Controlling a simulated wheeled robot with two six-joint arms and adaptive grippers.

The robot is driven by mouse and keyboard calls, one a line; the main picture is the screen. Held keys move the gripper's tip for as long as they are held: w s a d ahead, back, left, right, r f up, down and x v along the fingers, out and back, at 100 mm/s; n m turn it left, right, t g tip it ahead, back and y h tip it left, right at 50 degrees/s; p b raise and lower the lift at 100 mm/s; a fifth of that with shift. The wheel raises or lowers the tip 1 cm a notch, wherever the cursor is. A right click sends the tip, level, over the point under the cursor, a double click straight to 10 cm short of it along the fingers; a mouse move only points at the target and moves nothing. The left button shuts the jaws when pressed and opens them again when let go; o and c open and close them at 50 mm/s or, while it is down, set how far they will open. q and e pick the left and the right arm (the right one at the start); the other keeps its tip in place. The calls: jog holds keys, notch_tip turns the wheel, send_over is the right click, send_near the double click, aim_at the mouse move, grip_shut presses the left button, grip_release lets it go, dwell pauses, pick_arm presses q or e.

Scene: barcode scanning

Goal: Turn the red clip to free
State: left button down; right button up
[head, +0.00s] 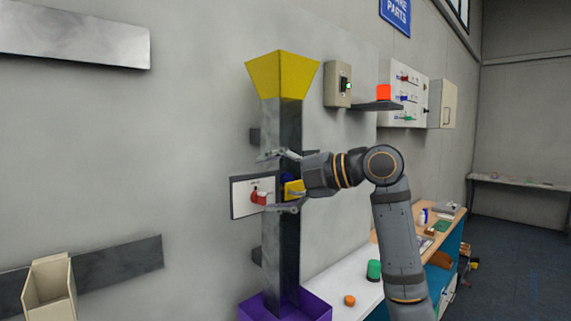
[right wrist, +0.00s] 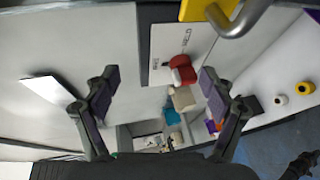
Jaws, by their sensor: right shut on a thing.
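The red clip (head: 258,198) sits on a white panel (head: 240,206) on the wall, beside a dark upright chute. In the right wrist view the red clip (right wrist: 183,70) shows between my fingertips, nearer the right-hand one. My right gripper (head: 272,184) is at the panel, its fingers one above the other around the clip's place. It also shows in the right wrist view (right wrist: 160,88), with the fingers well apart. It is shut on the clip, though the contact itself is hard to see. My left gripper is out of view.
A yellow funnel (head: 283,75) tops the chute, and a purple bin (head: 285,306) stands at its foot. A yellow block (head: 294,188) is close to my right gripper. A workbench with small parts is at right.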

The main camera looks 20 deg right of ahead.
jog(key=shift+s+d+r+b, duration=0.35)
jog(key=shift+s+r+b, duration=0.15)
jog(key=shift+r+b, duration=0.1)
jog(key=shift+c, duration=1)
jog(key=s+d+b, duration=0.5)
jog(key=s+d, duration=0.2)
jog(key=s, duration=0.2)
jog(key=shift+r, duration=0.2)
jog(key=shift+s+d, duration=0.1)
jog(key=shift+d, duration=0.05)
